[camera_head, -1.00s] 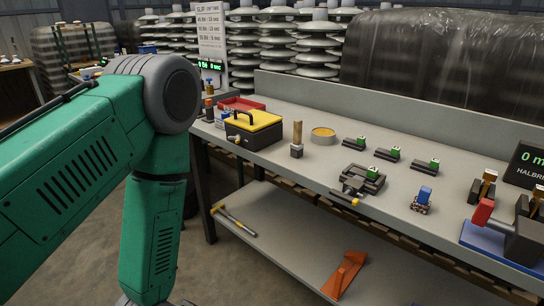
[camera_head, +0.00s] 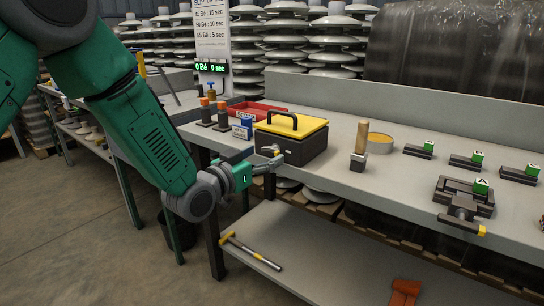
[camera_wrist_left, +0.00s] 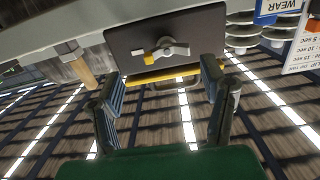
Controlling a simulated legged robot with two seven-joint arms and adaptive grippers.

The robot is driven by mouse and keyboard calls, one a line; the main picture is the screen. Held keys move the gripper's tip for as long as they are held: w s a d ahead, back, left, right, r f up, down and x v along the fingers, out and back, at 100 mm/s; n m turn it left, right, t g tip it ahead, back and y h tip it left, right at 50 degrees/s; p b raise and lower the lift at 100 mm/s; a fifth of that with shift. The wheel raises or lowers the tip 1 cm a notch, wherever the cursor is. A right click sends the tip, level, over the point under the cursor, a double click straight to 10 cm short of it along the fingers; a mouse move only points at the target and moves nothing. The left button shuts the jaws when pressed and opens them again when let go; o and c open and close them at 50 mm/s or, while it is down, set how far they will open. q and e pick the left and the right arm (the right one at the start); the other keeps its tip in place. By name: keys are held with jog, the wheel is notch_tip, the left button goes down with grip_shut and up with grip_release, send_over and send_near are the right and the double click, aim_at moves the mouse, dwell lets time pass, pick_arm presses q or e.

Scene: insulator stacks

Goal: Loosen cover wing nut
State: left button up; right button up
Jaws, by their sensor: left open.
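The black box with a yellow lid (camera_head: 305,124) and black handle stands on the bench, its dark front facing me. In the left wrist view the picture is inverted, and the box's dark front (camera_wrist_left: 200,27) fills the upper middle. The wing nut (camera_wrist_left: 160,48), pale grey with a yellow-tipped wing, sits on that front. My left gripper (camera_head: 274,160) is at the box front in the head view. In the left wrist view the left gripper (camera_wrist_left: 163,85) is open and empty, its fingers spread wide and apart from the nut. My right gripper is not in view.
A wooden-handled tool (camera_head: 360,146) and round yellow tin (camera_head: 379,142) stand right of the box. A red tray (camera_head: 257,113) and small posts stand left and behind. A clamp fixture (camera_head: 463,200) sits further right. A hammer (camera_head: 245,250) lies on the lower shelf.

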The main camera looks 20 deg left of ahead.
aim_at(268, 152)
pick_arm(q)
jog(key=w, duration=0.3)
jog(key=shift+w+f+b, duration=0.25)
jog(key=shift+w+b, duration=0.05)
jog(key=shift+b, duration=0.05)
jog(key=shift+w+a, duration=0.2)
jog(key=shift+w, duration=0.05)
jog(key=shift+d+r, duration=0.1)
jog(key=shift+d, duration=0.45)
jog(key=shift+c, duration=0.5)
jog(key=shift+d, duration=0.1)
jog(key=c, duration=1.1)
jog(key=shift+o, duration=0.2)
jog(key=shift+a, duration=0.2)
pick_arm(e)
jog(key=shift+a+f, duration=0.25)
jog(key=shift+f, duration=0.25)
